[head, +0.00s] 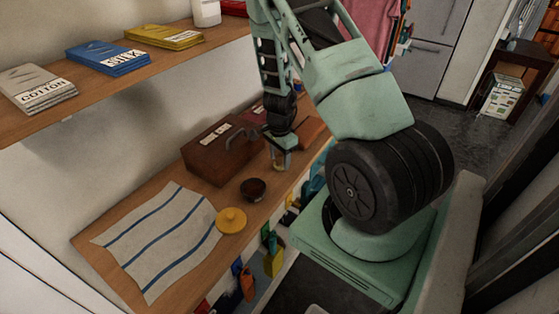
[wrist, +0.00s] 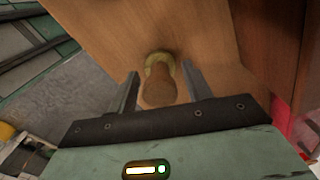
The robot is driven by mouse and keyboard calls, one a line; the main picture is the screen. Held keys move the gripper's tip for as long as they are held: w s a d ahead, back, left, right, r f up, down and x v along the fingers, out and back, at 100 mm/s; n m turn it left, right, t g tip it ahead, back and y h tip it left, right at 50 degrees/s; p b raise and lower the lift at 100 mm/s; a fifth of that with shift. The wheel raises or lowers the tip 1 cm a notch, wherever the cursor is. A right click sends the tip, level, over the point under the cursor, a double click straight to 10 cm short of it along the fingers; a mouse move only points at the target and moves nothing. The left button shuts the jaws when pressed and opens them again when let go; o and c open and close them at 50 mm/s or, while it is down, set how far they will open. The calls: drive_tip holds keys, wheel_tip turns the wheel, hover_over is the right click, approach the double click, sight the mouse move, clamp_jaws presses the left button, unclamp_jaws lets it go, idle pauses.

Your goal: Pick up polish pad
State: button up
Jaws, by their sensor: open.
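A small piece with a rounded brown handle and a yellowish base (wrist: 159,86) stands on the wooden counter in the wrist view; it looks like the polish pad, though I cannot be sure. My gripper (wrist: 160,70) is open, pointing down, with one finger on each side of it. No clear contact shows. In the head view my gripper (head: 280,162) is low over the counter beside the brown box, and the piece is mostly hidden between the fingers. A yellow disc with a knob (head: 232,219) lies apart, near the front edge.
A dark round bowl (head: 253,189) stands just left of my gripper. A brown wooden box (head: 212,157) is close behind it. A striped cloth (head: 160,240) covers the counter's left end. A shelf (head: 130,77) with cloth packs is above. Coloured items hang below the counter edge.

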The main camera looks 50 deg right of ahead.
drive_tip(key=c, duration=0.8)
drive_tip(key=shift+r, duration=0.15)
wheel_tip(320, 180, up, 10)
drive_tip(key=shift+f+b, duration=0.1)
drive_tip(key=shift+b, duration=0.25)
drive_tip(key=shift+o, duration=0.9)
drive_tip(key=shift+c, duration=0.5)
